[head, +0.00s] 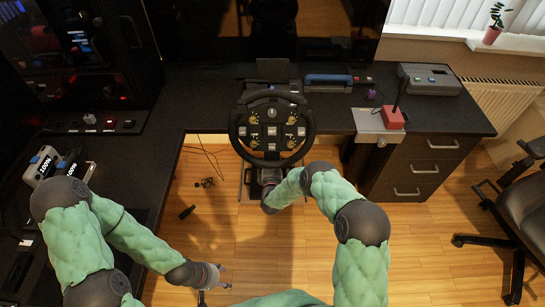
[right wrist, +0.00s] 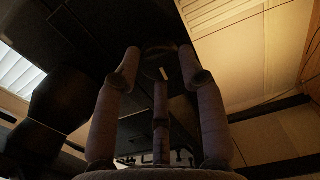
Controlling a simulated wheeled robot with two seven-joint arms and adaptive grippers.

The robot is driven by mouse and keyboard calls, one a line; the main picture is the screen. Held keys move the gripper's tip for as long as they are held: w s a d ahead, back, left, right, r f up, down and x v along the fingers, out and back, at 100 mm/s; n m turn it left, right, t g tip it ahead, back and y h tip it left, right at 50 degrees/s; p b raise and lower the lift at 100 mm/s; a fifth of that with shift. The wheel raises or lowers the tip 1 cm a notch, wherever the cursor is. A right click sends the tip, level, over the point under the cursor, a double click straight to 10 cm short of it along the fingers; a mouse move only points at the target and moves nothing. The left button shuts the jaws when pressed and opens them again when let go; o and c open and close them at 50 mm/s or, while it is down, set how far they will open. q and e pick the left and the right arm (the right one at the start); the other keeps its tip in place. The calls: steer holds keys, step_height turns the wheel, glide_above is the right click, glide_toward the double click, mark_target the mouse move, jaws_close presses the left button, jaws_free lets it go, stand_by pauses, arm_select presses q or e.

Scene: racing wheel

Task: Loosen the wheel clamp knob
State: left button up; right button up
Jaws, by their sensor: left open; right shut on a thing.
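The black racing wheel (head: 272,128) is mounted at the desk's front edge in the head view. The wheel clamp knob (right wrist: 158,72) is a dark round piece under the desk in the right wrist view; its outline is dim. My right gripper (right wrist: 158,60) is shut on the knob, its fingers on either side of it. In the head view the fingers are hidden below the wheel, and only my right wrist shows there. My left gripper (head: 215,277) is open and empty, low over the floor left of the wheel.
The black desk (head: 340,112) runs along the back and left. A grey plate with a red-based lever (head: 391,118) stands right of the wheel. Drawers (head: 415,165) and an office chair (head: 515,215) are at the right. Cables (head: 207,182) lie on the wooden floor.

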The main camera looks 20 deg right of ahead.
steer(key=shift+w+a+r, duration=0.15)
steer(key=shift+a+r, duration=0.05)
steer(key=shift+a, duration=0.05)
steer(key=o, duration=1.1)
steer(key=shift+f, duration=0.15)
steer(key=shift+o, duration=0.2)
steer(key=v, duration=1.2)
